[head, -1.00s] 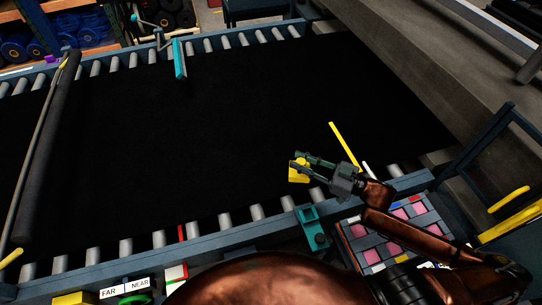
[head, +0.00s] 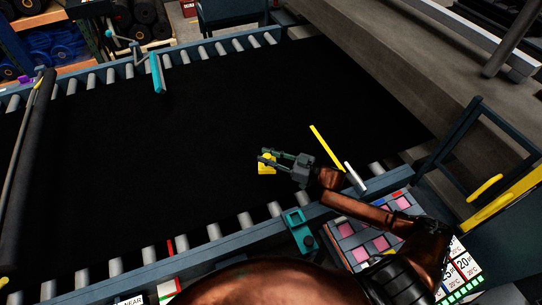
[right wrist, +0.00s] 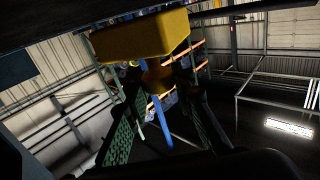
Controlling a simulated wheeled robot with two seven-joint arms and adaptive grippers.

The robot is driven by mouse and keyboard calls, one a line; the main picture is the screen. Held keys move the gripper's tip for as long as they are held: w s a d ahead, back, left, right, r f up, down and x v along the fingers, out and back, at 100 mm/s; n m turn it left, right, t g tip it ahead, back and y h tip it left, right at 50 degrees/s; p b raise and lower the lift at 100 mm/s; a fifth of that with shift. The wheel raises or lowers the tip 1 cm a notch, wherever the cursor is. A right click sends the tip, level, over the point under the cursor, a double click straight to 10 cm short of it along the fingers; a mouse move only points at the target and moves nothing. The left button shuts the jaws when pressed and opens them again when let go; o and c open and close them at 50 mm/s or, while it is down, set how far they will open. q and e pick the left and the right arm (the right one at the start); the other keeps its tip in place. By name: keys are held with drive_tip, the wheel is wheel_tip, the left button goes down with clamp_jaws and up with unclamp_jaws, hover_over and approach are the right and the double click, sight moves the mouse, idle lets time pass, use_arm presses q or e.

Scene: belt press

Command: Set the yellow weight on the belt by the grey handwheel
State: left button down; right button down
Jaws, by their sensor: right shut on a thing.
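The yellow weight (head: 266,163) is between the fingers of my right gripper (head: 268,160), over the black belt (head: 190,120) near its near edge. In the right wrist view the yellow weight (right wrist: 140,36) shows as a block with a round yellow knob (right wrist: 156,78) between the two fingers (right wrist: 160,115). I cannot tell its exact height over the belt. My left gripper is not in view.
A yellow strip (head: 326,148) lies on the belt's right part. A dark roller (head: 27,150) crosses the left. The middle of the belt is clear.

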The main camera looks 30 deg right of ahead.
drive_tip(key=shift+w+a+f, duration=0.1)
drive_tip(key=shift+w, duration=0.25)
wheel_tip(320, 180, down, 3)
drive_tip(key=shift+w+f+p, duration=0.1)
drive_tip(key=shift+p, duration=0.4)
drive_tip(key=shift+f+b, duration=0.35)
drive_tip(key=shift+f, duration=0.2)
